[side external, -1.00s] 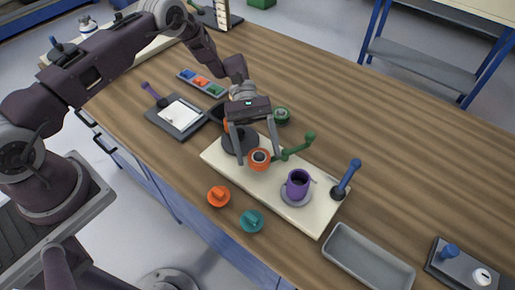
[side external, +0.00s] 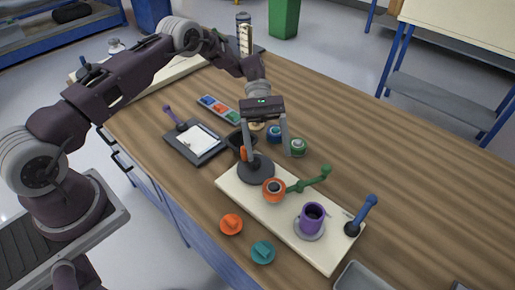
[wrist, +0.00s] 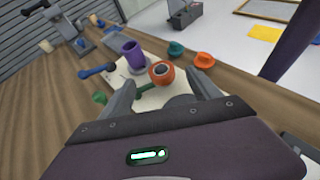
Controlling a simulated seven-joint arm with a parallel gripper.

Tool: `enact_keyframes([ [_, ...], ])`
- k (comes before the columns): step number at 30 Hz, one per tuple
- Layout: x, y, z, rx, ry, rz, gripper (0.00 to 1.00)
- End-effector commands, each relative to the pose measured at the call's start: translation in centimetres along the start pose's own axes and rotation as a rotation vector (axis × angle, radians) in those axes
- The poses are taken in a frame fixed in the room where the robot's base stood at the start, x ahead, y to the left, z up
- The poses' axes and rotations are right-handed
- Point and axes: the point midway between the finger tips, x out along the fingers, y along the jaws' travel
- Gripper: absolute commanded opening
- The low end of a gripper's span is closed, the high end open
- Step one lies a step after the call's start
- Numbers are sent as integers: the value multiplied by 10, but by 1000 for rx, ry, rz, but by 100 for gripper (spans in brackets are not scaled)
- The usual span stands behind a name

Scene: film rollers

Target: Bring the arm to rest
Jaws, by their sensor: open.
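My gripper (side external: 267,154) is open and empty above the cream board, with its fingers apart; it also shows in the wrist view (wrist: 165,90). Beneath it on the cream board (side external: 290,234) is an orange ring-shaped part (side external: 273,190) with a dark centre, apart from the fingers. A green handle (side external: 312,180) lies beside that part. A purple cup (side external: 312,217) stands on a grey round base (side external: 309,234) near the board's right end. A dark round base (side external: 256,172) is partly behind my left finger.
Orange (side external: 231,225) and teal (side external: 263,252) knobs lie in front of the board. A clipboard-like plate (side external: 197,142) and slotted tray (side external: 219,109) sit left.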

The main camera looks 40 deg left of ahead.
Motion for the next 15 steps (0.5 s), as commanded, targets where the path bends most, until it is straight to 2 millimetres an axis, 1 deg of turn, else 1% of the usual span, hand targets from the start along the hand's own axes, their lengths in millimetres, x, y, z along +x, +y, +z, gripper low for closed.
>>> enact_keyframes([
  [1,-12,1,22,40,64,-8,72],
  [2,-20,1,36,69,111,-14,72],
  [3,-30,-2,57,111,182,-25,72],
  [4,-36,-7,74,144,238,-35,72],
  [5,-42,-12,90,179,294,-46,72],
  [6,-48,-20,112,227,371,-60,72],
  [8,-55,-36,144,302,490,-82,72],
  [9,-58,-49,165,352,569,-98,72],
  [11,-59,-71,194,431,689,-123,72],
  [12,-59,-88,210,483,770,-141,72],
  [14,-55,-114,232,562,891,-167,72],
  [15,-51,-132,243,614,971,-187,72],
])
